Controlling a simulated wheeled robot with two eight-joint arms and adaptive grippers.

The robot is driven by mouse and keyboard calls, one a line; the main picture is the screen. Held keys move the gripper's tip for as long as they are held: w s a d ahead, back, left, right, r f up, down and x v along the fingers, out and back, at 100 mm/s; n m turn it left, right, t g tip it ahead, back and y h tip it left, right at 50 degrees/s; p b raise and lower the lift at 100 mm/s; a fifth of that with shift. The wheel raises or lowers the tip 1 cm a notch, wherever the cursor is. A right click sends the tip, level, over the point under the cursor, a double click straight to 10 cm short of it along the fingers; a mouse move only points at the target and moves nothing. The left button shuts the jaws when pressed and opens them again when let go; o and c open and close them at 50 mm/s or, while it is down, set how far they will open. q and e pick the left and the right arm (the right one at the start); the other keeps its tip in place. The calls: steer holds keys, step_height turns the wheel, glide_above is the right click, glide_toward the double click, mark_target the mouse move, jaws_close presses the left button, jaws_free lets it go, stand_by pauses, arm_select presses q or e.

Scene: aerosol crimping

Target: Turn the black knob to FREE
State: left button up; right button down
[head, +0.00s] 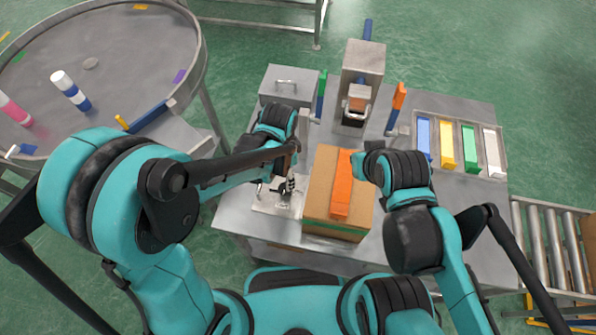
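A light metal panel plate (266,205) lies on the near left part of the steel table. A small dark part on it, likely the black knob (283,193), sits right under my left gripper (291,183). The gripper points down at it and covers part of it. I cannot tell whether the fingers touch the knob or are open or shut. The FREE marking is too small to read. My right arm's wrist is just right of the orange strip on the cardboard box. The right gripper's fingers are hidden, so its state is not clear.
The cardboard box (318,192) with an orange strip (342,195) stands right of the panel. A metal press (362,62) stands behind. A tray (505,163) with coloured blocks is at right. A round table (110,95) with cans is at left; a roller conveyor (550,240) is far right.

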mark_target(285, 191)
arm_select(q)
step_height(285, 191, down, 8)
steer(key=b, duration=0.2)
steer(key=shift+r+b, duration=0.1)
steer(key=shift+b, duration=0.3)
arm_select(e)
step_height(285, 191, down, 3)
steer(key=shift+s+a+r, duration=0.1)
steer(key=shift+a+r, duration=0.05)
arm_select(q)
steer(key=c, duration=1.2)
